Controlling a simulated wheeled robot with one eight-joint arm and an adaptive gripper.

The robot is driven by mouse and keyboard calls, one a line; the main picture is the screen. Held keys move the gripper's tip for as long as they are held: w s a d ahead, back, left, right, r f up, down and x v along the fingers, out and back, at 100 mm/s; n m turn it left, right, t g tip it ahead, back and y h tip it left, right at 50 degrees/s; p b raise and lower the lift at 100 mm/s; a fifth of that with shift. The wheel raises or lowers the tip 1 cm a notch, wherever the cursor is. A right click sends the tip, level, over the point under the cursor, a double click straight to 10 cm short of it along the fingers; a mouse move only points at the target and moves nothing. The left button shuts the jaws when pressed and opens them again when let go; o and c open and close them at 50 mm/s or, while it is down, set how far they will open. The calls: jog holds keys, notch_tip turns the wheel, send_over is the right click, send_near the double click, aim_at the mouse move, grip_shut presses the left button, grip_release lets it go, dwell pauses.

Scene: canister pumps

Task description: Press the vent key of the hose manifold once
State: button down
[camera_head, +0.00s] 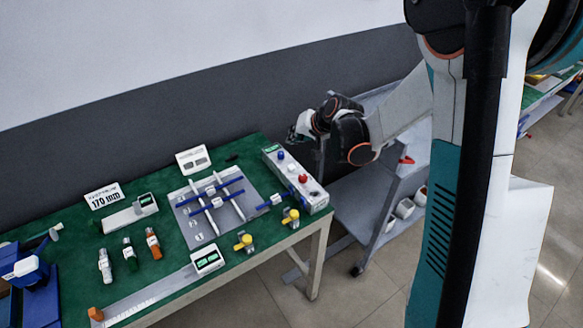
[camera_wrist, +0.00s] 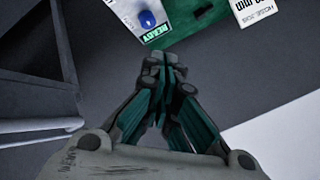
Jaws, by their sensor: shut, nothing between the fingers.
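A long white box (camera_head: 310,191) with a lit green display and a row of blue, white and red keys stands at the right end of the green table. I take it for the hose manifold; no key label is legible. Its blue key (camera_head: 281,155) is nearest the display, and its red key (camera_head: 303,178) is further along. In the wrist view the blue key (camera_wrist: 147,19) and the display reading READY (camera_wrist: 167,31) show at the top. My gripper (camera_wrist: 162,62) is shut and empty, apart from the box. In the head view my gripper (camera_head: 292,134) is beyond the box's display end.
A grey plate (camera_head: 235,217) with crossed blue and white bars lies left of the box. Yellow-knobbed parts (camera_head: 290,217), small bottles (camera_head: 130,253) and a long gauge (camera_head: 150,297) are on the table. A grey cart (camera_head: 350,200) stands right of the table, below my arm.

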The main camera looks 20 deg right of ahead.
aim_at(294, 165)
notch_tip(294, 165, down, 8)
jog(key=b, duration=0.5)
jog(key=shift+f, duration=0.1)
jog(key=shift+b, duration=0.3)
dwell(0.9)
jog(key=shift+f+b, duration=0.35)
jog(key=shift+f, duration=0.05)
jog(key=shift+f+b, duration=0.4)
jog(key=shift+f, duration=0.05)
dwell(0.6)
jog(key=shift+r, duration=0.1)
jog(key=shift+r+p, duration=0.6)
jog(key=shift+r, duration=0.2)
jog(key=shift+r, duration=0.1)
jog(key=shift+r+p, duration=1.65)
jog(key=shift+r, duration=0.8)
